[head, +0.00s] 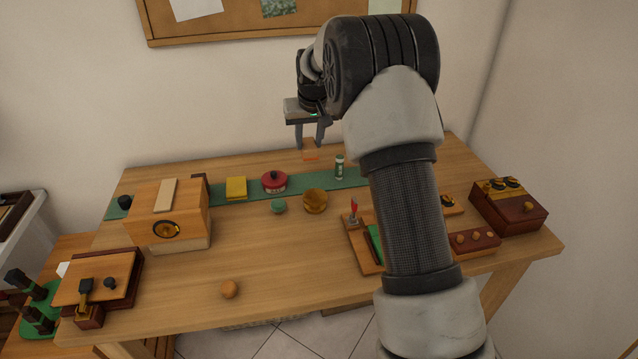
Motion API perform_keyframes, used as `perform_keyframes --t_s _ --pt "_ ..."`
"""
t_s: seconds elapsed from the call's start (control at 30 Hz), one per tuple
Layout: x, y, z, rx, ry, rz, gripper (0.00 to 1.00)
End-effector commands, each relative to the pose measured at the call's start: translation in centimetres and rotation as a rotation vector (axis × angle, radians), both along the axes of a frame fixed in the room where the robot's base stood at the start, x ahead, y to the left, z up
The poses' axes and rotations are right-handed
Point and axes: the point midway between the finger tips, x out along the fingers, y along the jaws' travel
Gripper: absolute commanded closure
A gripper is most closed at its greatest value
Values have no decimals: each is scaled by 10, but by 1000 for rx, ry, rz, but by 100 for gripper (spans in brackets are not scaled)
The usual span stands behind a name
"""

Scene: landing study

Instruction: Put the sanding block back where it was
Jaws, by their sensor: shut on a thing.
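My gripper (310,146) hangs fingers down over the back part of the table. It is shut on a small orange-brown block, which I take to be the sanding block (311,155). The block shows between and just below the fingertips, and the fingers cover its sides. It seems to be held above the tabletop, behind the green strip (225,194), but its exact height is hard to tell. The wooden table (270,258) lies below.
A yellow block (236,188), red round tin (274,181), and green-and-white tube (339,167) stand along the strip. A brass-coloured round pot (315,201) and teal lump (278,206) are in front. A wooden box (183,205) stands left. The table's front middle is mostly clear.

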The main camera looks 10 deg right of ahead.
Motion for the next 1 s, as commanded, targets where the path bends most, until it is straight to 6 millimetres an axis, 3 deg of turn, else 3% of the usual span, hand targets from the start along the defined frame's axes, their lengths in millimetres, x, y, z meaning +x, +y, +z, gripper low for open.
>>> perform_keyframes --t_s 0.53,0.7,1.0 --pt "1 0 -67 0 1 0 93" --pt "0 0 -96 0 3 1 93" --pt "1 0 -101 0 -1 1 93"
